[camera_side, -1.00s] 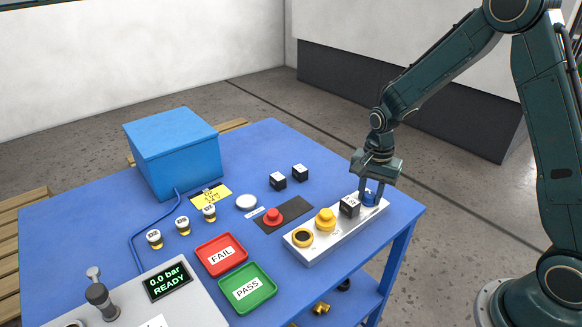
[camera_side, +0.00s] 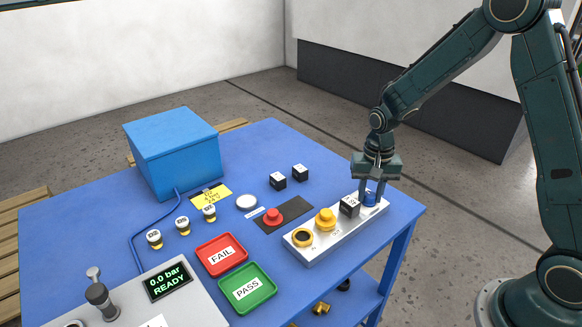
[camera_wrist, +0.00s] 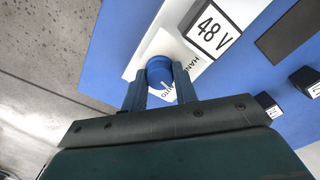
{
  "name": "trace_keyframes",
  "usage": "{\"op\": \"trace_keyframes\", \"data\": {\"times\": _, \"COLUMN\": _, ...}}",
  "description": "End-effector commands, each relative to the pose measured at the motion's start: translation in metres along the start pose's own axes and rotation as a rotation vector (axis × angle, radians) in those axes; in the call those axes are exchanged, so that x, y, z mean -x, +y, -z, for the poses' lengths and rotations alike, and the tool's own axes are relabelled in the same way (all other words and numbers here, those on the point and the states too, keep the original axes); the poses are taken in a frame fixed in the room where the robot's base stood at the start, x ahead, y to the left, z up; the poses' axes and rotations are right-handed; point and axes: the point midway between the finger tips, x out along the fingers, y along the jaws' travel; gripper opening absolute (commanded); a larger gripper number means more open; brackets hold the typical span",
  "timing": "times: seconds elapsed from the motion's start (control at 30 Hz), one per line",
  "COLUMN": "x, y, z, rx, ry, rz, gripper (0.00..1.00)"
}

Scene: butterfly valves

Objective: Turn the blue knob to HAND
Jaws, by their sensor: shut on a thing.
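The blue knob (camera_side: 370,198) sits at the right end of the white panel strip (camera_side: 322,250). It also shows in the wrist view (camera_wrist: 160,70), with a white pointer line on its face. My gripper (camera_side: 374,194) points down over the knob and is shut on it, one finger on each side (camera_wrist: 160,88). In the wrist view the label HAND (camera_wrist: 193,66) is partly covered, and AUTO shows close to the knob's pointer. The pointer lies near AUTO.
A black 48 V block (camera_side: 349,207) stands right beside the knob. A red button (camera_side: 273,216) and two black blocks (camera_side: 278,181) stand behind. The table's right edge is close.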

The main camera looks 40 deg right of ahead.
Motion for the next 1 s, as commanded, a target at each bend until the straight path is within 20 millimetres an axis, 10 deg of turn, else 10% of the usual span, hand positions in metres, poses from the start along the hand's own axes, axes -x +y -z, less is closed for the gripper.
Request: {"op": "trace_keyframes", "data": {"times": 1.0, "x": 0.0013, "y": -0.0002, "z": 0.0005, "rx": 0.883, "ry": 0.002, "rz": 0.001, "gripper": 0.06}}
